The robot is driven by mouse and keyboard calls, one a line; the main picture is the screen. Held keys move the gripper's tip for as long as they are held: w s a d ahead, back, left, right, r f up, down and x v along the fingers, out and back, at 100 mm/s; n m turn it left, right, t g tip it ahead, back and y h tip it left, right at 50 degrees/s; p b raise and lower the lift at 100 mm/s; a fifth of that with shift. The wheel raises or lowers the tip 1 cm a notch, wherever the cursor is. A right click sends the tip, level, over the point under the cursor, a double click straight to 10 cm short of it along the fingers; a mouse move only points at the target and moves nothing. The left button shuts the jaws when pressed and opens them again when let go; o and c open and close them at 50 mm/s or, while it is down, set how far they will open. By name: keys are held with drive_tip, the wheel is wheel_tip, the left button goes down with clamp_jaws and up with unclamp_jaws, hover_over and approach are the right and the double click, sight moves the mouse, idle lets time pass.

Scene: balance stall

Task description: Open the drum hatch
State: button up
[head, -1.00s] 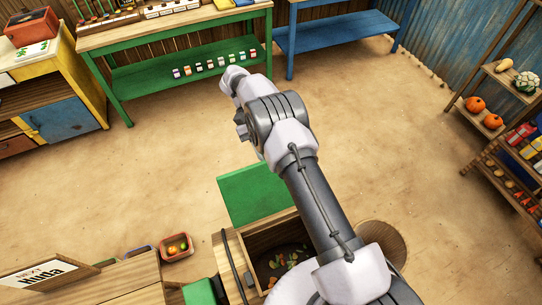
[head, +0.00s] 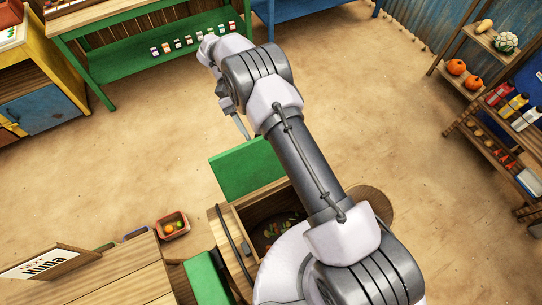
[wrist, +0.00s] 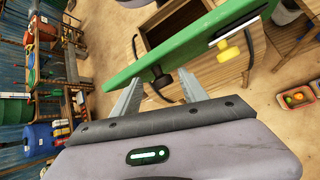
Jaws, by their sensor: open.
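The drum hatch (head: 247,167) is a flat green panel. It stands swung away from the wooden drum (head: 226,235), whose opening shows vegetable scraps inside. In the head view one thin finger shows just above the hatch's far edge; my arm hides part of the drum.
A red crate of fruit (head: 172,226) sits on the floor left of the drum. A wooden counter with a name sign (head: 45,265) is at lower left. A green bench (head: 120,68) stands at the back, produce shelves (head: 485,48) at right. Sandy floor between is clear.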

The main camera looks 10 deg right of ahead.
drive_tip(key=s+d+r, duration=0.1)
drive_tip(key=s+d, duration=0.2)
drive_tip(key=s, duration=1.1)
drive_tip(key=shift+s+b, duration=0.2)
drive_tip(key=shift+b, duration=0.1)
drive_tip(key=shift+r, duration=0.1)
drive_tip(key=p+v, duration=1.5)
drive_tip(key=v, duration=0.5)
